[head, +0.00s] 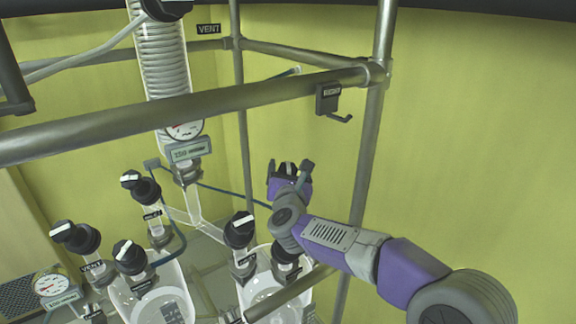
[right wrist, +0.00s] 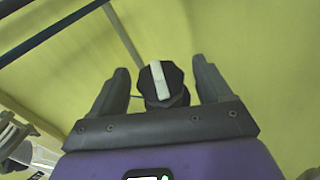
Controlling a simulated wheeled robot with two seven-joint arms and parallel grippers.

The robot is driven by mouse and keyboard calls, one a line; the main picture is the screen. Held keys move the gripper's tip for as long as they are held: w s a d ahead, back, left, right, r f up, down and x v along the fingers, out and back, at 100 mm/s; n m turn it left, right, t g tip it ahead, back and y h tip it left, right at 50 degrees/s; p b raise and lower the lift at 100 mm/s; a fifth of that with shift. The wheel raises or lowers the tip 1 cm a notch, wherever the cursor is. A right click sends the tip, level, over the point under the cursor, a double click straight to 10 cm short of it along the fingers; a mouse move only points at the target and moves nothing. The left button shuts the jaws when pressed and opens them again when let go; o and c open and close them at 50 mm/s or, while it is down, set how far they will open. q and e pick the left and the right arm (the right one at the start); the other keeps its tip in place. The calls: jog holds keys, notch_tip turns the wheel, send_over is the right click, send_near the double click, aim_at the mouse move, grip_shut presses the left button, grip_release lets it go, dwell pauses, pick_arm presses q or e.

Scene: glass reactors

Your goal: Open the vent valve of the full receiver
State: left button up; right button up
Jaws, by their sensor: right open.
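My right gripper (head: 290,168) is open in the head view, above and behind the right glass receiver (head: 262,290). In the right wrist view a black valve knob (right wrist: 160,82) with a white bar stands between the spread fingers of my right gripper (right wrist: 163,88), with gaps on both sides. A black knob (head: 75,236) over a VENT label is at the lower left. The left glass receiver (head: 155,300) has black knobs near it (head: 130,256). The right receiver has two more knobs (head: 240,230). I cannot tell which receiver is full. My left gripper is not in view.
A grey pipe frame (head: 190,112) crosses in front, with an upright post (head: 368,150) behind my right arm. A glass condenser column (head: 165,60) hangs at the upper left. A small black hook (head: 328,102) hangs from the bar. The yellow wall at right is clear.

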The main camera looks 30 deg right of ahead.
jog(key=shift+w+d, duration=0.15)
jog(key=shift+w, duration=0.15)
jog(key=c, duration=1)
jog(key=shift+o, duration=0.2)
jog(key=n+t+y+b, duration=0.1)
jog(key=n+y+b, duration=0.3)
jog(key=b, duration=0.3)
jog(key=n+t+y+b, duration=0.1)
jog(key=n+y+b, duration=0.3)
jog(key=b, duration=0.4)
jog(key=shift+f+t+b, duration=0.2)
jog(key=shift+t+b, duration=0.1)
jog(key=shift+t, duration=0.1)
jog(key=n+y+b, duration=0.1)
jog(key=n+y, duration=0.1)
jog(key=shift+d+r+n+b, duration=0.1)
jog(key=shift+r+n+b, duration=0.05)
jog(key=shift+n+b, duration=0.2)
jog(key=shift+r+n+g+y, duration=0.1)
jog(key=shift+n+g+y, duration=0.3)
jog(key=shift+n+y, duration=0.75)
jog(key=shift+y, duration=0.25)
jog(key=o, duration=1)
jog(key=shift+c, duration=0.2)
